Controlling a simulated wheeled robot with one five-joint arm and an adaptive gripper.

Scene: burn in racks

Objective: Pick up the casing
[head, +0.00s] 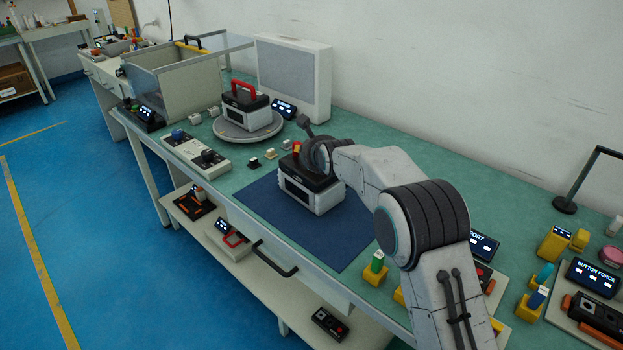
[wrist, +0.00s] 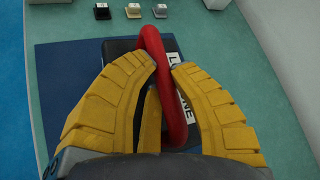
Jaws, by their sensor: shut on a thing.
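The casing (head: 312,196) is a pale box with a dark top, and it sits on or just above the dark blue mat (head: 262,212); I cannot tell if there is a gap. In the wrist view its red handle (wrist: 152,40) runs between the yellow fingers of my gripper (wrist: 163,65), which is shut on it. The dark top and part of a white label (wrist: 184,110) show below the handle. In the head view my arm hides the casing's right side and most of the gripper.
A similar box with a red handle (head: 246,97) stands on a round grey turntable (head: 270,131) behind. A control panel (head: 196,152) lies left of the mat. Small yellow holders (head: 375,270) stand to the right. A pale speaker-like panel (head: 293,78) stands against the wall.

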